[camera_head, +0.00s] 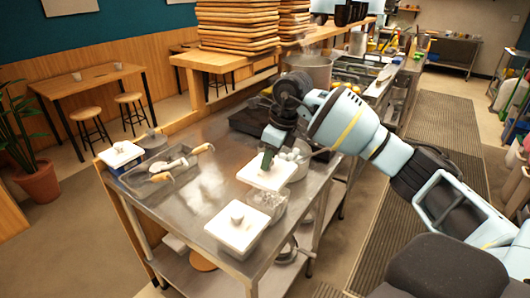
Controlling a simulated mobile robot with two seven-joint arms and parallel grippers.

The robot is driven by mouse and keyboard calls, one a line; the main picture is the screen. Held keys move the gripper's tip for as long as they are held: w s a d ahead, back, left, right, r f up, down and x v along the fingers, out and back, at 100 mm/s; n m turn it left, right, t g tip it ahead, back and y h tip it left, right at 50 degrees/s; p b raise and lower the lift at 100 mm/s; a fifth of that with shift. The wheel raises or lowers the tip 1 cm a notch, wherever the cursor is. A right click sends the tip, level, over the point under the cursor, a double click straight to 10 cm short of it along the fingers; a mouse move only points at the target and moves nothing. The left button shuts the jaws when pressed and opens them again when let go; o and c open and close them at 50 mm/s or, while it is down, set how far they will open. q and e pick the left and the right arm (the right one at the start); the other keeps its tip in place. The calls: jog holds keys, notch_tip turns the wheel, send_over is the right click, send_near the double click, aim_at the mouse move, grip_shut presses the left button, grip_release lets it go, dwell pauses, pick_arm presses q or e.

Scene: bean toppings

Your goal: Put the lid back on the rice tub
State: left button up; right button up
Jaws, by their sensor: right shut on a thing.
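My right gripper (268,158) comes in from the right and is shut on a square white lid (263,178), gripping it at the top middle. The lid is roughly level. Just below and in front of it is a clear tub (268,204) with pale contents, probably the rice tub; its front part shows uncovered. The lid hides the tub's back part, and I cannot tell whether the two touch. My left gripper is out of view.
A second tub with a white lid (236,228) stands at the counter's front corner. Another lidded tub (121,155) and a tray with scoops (160,176) are at the left. A bowl of pale round things (297,165) is behind the held lid. The metal counter's middle (212,180) is clear.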

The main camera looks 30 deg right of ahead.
aim_at(272, 171)
jog(key=shift+d, duration=0.1)
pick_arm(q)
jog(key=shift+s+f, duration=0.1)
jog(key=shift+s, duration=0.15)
pick_arm(e)
jog(key=shift+s, duration=0.1)
jog(key=shift+f+b, duration=1.1)
jog(key=shift+f, duration=1.1)
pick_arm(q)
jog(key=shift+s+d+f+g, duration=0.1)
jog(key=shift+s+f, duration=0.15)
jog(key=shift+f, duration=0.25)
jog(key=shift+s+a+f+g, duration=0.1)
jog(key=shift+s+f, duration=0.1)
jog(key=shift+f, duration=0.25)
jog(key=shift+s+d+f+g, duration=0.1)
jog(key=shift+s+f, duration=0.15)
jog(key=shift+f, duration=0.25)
pick_arm(e)
jog(key=shift+f, duration=0.95)
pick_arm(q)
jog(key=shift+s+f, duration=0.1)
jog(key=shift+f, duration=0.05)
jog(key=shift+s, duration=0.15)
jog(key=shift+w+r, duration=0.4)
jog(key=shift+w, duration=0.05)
pick_arm(e)
jog(key=shift+f, duration=0.25)
